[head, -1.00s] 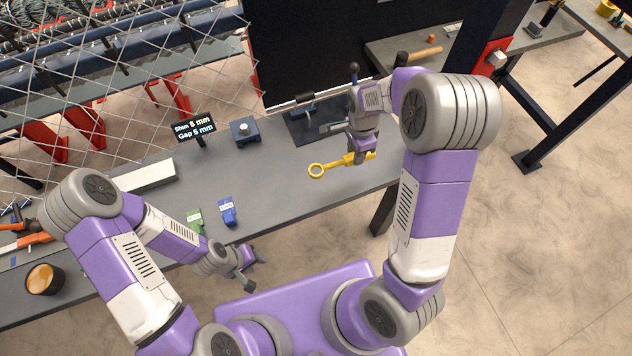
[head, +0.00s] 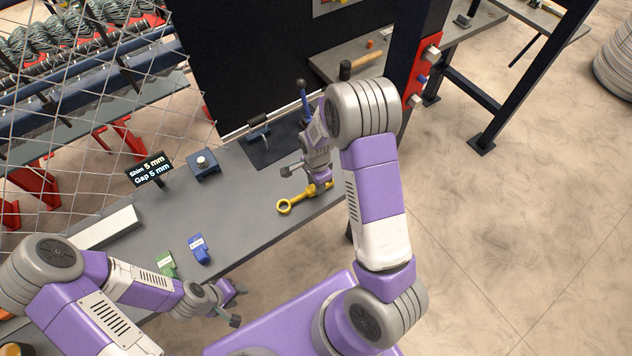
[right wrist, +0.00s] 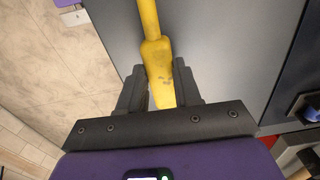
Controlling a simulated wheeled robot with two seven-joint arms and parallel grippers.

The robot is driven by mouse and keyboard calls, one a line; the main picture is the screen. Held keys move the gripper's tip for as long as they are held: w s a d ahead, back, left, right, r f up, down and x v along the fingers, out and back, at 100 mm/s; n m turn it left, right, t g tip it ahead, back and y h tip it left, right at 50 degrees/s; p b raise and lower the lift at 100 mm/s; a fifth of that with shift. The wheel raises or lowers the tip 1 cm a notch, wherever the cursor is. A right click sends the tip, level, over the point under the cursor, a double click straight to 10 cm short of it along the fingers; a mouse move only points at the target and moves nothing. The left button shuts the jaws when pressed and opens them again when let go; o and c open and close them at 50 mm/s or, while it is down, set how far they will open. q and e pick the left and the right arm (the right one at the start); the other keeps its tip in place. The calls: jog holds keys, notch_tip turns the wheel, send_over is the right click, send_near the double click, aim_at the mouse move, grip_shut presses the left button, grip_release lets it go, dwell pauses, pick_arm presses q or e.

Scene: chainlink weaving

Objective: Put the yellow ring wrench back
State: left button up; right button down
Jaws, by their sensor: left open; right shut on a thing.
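The yellow ring wrench (head: 297,201) is at the right end of the grey bench, its ring end pointing left in the head view. My right gripper (head: 313,184) is shut on its handle. In the right wrist view the yellow handle (right wrist: 155,50) runs up between the two dark fingers of the right gripper (right wrist: 161,92). I cannot tell whether the wrench touches the bench top. My left gripper (head: 236,304) is open and empty, near the front edge of the bench at lower left.
A dark mat (head: 273,143) with a tool lies behind the wrench. A blue block (head: 202,166), a display sign (head: 149,168), and green (head: 165,263) and blue (head: 199,248) tagged pieces stand on the bench (head: 245,215). A chain-link mesh hangs at left. A hammer (head: 359,66) lies on a rear table.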

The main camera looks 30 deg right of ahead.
jog(key=shift+f, duration=0.1)
jog(key=c, duration=0.8)
grip_release()
notch_tip(320, 180, up, 8)
jog(key=shift+w+d+f, duration=0.1)
jog(key=shift+f, duration=0.15)
